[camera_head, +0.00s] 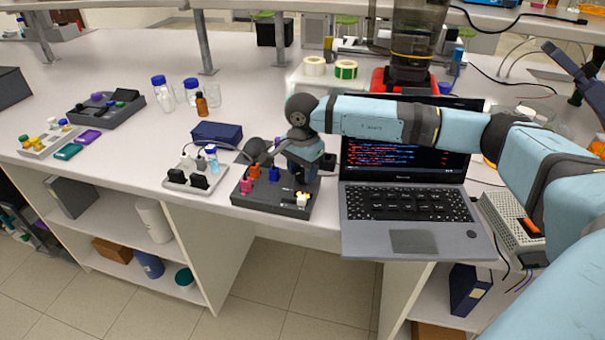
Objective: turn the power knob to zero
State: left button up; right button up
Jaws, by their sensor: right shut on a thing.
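My right gripper (301,188) reaches down over a dark grey block (252,203) at the bench's front edge, left of the laptop. It is shut on a small white piece with some yellow (302,199) at its fingertips, at the block's right end. The fingers are small and dark here, so the exact grip is hard to see. I cannot make out a knob marked as the power knob. A light grey box with an orange-red part (513,222) stands right of the laptop, partly behind my right arm.
Pink, orange and blue pieces stand on the dark block. A pale tray with black parts (196,177) and a dark blue box (216,132) lie left of it. The open laptop (405,200) is close on the right.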

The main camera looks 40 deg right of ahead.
aim_at(303, 172)
jog(key=shift+n, duration=0.4)
jog(key=o, duration=0.9)
jog(key=shift+r, duration=0.2)
notch_tip(303, 172, up, 13)
jog(key=shift+r, duration=0.2)
